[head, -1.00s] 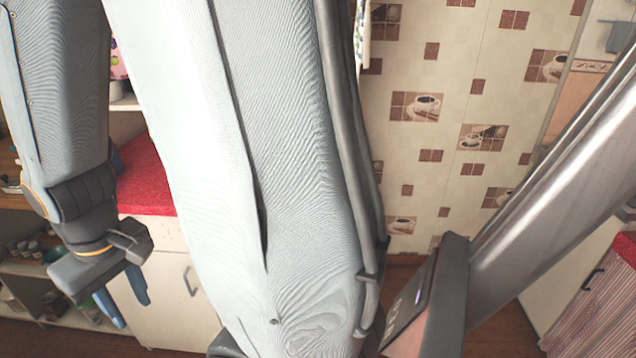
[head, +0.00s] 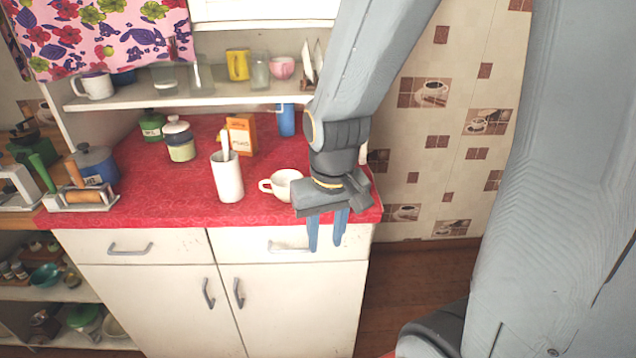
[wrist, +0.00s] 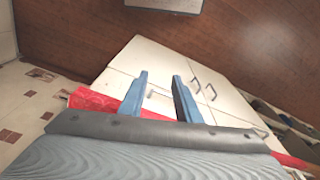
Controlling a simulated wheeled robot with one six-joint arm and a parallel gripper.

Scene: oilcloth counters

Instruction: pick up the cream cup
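The cream cup (head: 283,185) stands upright on the red counter (head: 190,204) near its front right part, with its handle to the left. Its right side is partly hidden by my gripper in the head view. My gripper (head: 327,246) hangs at the counter's front edge, to the right of the cup, with its blue fingers pointing down in front of the cabinet. The fingers are apart and empty. The wrist view shows the open gripper (wrist: 158,92) over the cabinet front and brown floor; the cup is not in that view.
A tall white container (head: 228,178) with a utensil stands left of the cup. Behind are an orange box (head: 241,136), a lidded jar (head: 179,140) and a blue object (head: 286,120). A shelf (head: 200,98) holds several cups and glasses.

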